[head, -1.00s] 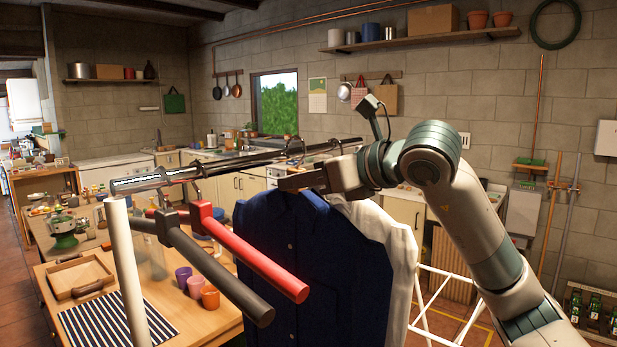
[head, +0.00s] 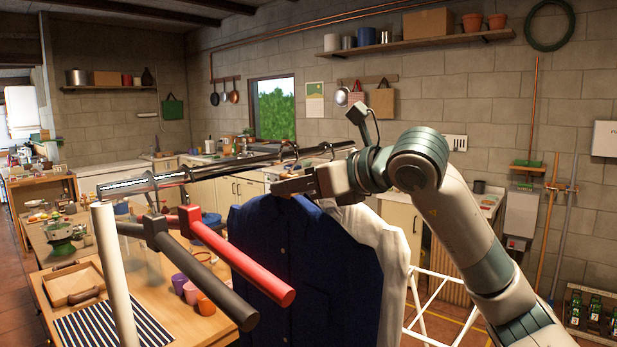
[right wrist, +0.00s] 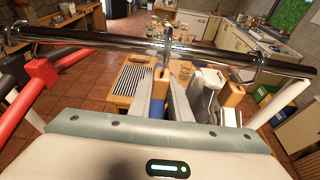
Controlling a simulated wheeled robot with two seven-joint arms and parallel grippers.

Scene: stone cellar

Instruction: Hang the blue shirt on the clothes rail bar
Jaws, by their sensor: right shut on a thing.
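The blue shirt (head: 285,255) hangs upright from a wooden hanger (right wrist: 161,76) below the clothes rail bar (head: 232,164). My right gripper (head: 295,185) is shut on this hanger, just under the bar. Its fingers (right wrist: 162,95) show either side of the hanger in the right wrist view. The hanger's hook (right wrist: 166,32) crosses the bar (right wrist: 110,42) there; I cannot tell whether it rests on it. Most of the shirt is hidden in that view, with only a bit of blue showing. My left gripper is not in view.
A white shirt (head: 395,255) hangs close behind the blue one, on a wooden hanger (right wrist: 234,95). Red (head: 240,258) and black (head: 200,275) hangers are on the bar, left of the blue shirt. A white rail post (head: 113,270) stands at left, before a table.

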